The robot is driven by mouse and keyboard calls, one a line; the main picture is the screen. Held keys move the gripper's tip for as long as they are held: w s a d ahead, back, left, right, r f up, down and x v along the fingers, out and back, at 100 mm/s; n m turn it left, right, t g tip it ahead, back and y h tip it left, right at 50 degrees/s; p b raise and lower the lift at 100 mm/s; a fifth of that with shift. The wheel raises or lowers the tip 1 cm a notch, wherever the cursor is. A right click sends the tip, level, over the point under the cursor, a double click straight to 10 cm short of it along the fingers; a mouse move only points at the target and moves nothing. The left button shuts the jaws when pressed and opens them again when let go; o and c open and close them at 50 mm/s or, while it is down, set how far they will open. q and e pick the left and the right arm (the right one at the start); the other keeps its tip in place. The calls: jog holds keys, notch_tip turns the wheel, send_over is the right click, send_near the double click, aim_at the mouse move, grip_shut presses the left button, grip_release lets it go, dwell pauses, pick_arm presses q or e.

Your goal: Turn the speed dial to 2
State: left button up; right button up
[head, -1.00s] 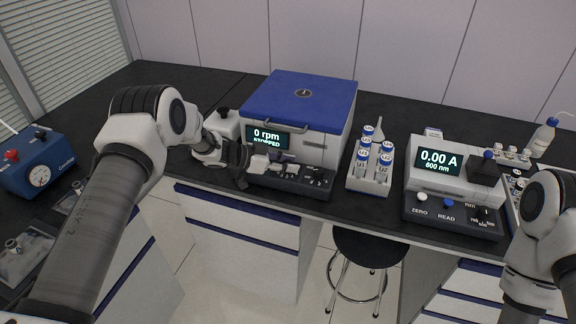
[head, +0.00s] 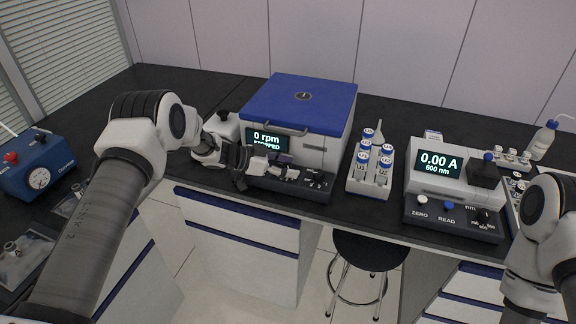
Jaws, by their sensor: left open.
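The centrifuge (head: 320,120) is a white box with a blue lid and a small display (head: 267,140) reading 0 rpm. Its dark control strip (head: 318,191) runs along the front bottom. A small dark dial (head: 318,181) shows at the strip's right part; its marks are too small to read. My left gripper (head: 279,173) is open at the left part of the strip, in front of the controls there, and hides some of them. I cannot tell whether it touches a control. My right arm shows at the right edge, but its gripper is out of view.
A rack (head: 368,184) of blue-capped bottles stands right of the centrifuge. A photometer (head: 442,185) reading 0.00 A stands further right, with buttons and a knob. A blue gauge box (head: 38,168) is at the far left. A stool (head: 370,249) stands below the bench.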

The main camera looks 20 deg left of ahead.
aim_at(290, 180)
pick_arm(q)
jog(key=v, duration=0.8)
jog(key=shift+n+t, duration=0.9)
jog(key=d+p, duration=0.1)
jog(key=d+r, duration=0.1)
jog(key=d+r+p, duration=0.1)
jog(key=d, duration=0.1)
jog(key=shift+w+d+r+p, duration=0.1)
jog(key=shift+w+r+p, duration=0.15)
jog(key=shift+w+p, duration=0.1)
jog(key=d+n+t+y+p, duration=0.1)
jog(key=d+n, duration=0.1)
jog(key=d+r+n+t+y+p, duration=0.1)
jog(key=t+p, duration=0.1)
jog(key=shift+w+d+n, duration=0.15)
jog(key=shift+d+n, duration=0.2)
jog(key=shift+n, duration=0.05)
jog(key=s+a+f+n+t+y+p, duration=0.25)
jog(key=s+n+y+p, duration=0.2)
jog(key=y, duration=0.35)
jog(key=shift+g, duration=0.45)
jog(key=x, duration=0.2)
jog(key=p+x, duration=0.1)
jog(key=x, duration=0.5)
jog(key=shift+f+p, duration=0.3)
jog(key=shift+f, duration=0.1)
